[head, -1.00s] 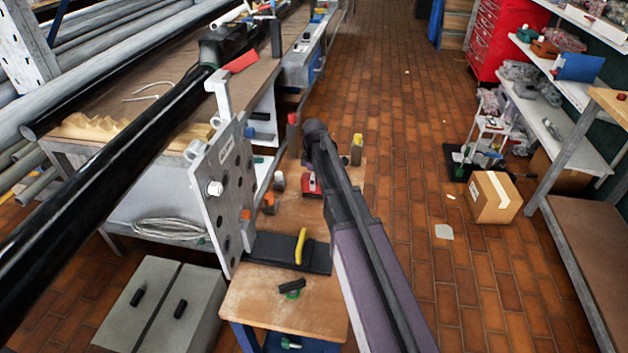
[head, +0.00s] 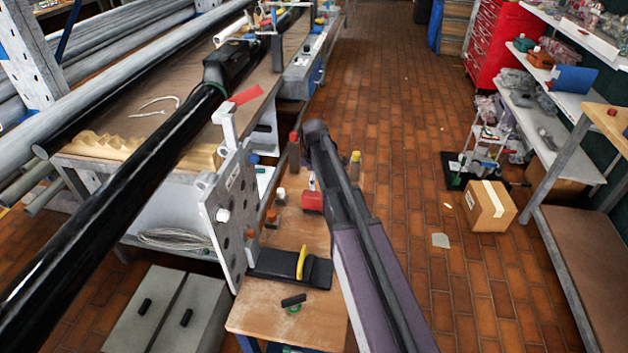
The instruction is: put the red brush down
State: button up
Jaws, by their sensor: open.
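A small red object (head: 312,201) with a pale upright part sits on the wooden bench top, just left of my arm. It may be the red brush, but it is too small to tell. My dark and purple arm reaches up from the lower right, and its dark wrist end is above the far part of the bench. My gripper's fingers are hidden behind the arm. The wooden bench top (head: 280,318) also carries a black tray (head: 270,265) with a yellow handle (head: 301,262).
A white plate with holes (head: 231,215) stands at the bench's left edge, close to the long black tube (head: 130,180). Red-capped (head: 293,150) and yellow-capped bottles (head: 355,165) stand farther back. The tiled floor to the right is open, with a cardboard box (head: 489,207).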

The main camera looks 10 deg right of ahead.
jog(key=shift+r+p, duration=1.4)
jog(key=shift+r, duration=0.3)
jog(key=s+m, duration=1.3)
jog(key=s, duration=1)
jog(key=shift+s+m, duration=0.15)
jog(key=shift+m, duration=0.15)
jog(key=shift+a+r, duration=0.1)
notch_tip(320, 180, up, 7)
jog(key=p, duration=0.6)
jog(key=shift+f+p, duration=0.2)
jog(key=shift+p, duration=0.2)
